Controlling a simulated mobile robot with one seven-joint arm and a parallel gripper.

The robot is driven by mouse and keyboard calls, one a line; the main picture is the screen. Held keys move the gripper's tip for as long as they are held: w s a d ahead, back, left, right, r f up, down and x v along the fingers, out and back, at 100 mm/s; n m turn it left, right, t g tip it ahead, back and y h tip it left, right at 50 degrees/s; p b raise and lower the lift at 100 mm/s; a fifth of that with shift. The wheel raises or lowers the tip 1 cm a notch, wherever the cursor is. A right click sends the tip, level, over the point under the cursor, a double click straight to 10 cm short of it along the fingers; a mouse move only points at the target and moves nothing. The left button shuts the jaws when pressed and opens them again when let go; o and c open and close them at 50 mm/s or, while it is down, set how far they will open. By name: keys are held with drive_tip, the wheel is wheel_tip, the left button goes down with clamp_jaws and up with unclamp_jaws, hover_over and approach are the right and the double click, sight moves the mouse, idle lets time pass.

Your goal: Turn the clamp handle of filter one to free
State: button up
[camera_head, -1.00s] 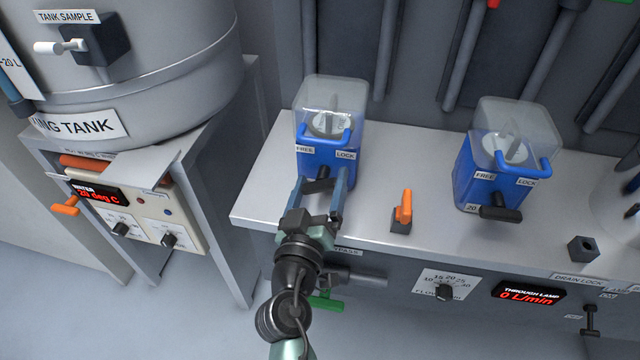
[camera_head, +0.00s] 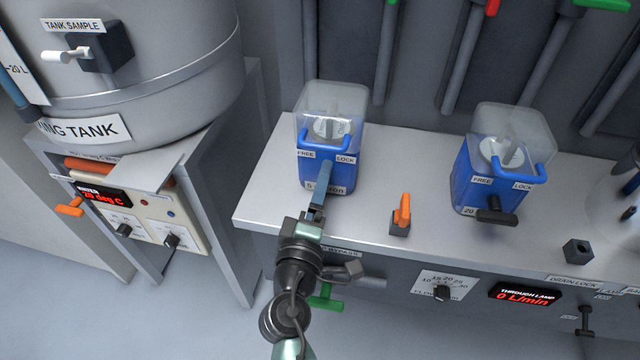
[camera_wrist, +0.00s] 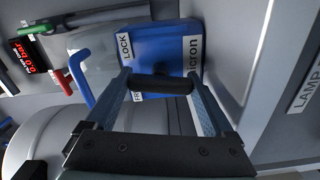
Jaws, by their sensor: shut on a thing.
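The left filter (camera_head: 316,174) is a blue box with a clear cover, FREE and LOCK labels and a partly hidden micron label. Its black clamp handle (camera_wrist: 160,84) shows in the wrist view. My gripper (camera_head: 320,190) is in front of this filter. In the wrist view, my gripper (camera_wrist: 162,80) has a finger at each end of the handle and is shut on it. There the handle lies across the picture, upright relative to the box, near the partly covered FREE label (camera_wrist: 138,96); LOCK (camera_wrist: 125,46) is clear. In the head view my gripper hides the handle.
A second blue filter (camera_head: 495,190) with a black handle lying sideways stands to the right. An orange lever (camera_head: 402,212) stands on the bench (camera_head: 440,150) between them. A green valve handle (camera_head: 326,298) is below my wrist. The tank (camera_head: 150,60) is at left.

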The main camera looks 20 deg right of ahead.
drive_tip(key=shift+n, duration=0.8)
drive_tip(key=o, duration=1.1)
drive_tip(key=shift+a, duration=0.1)
drive_tip(key=v, duration=1.3)
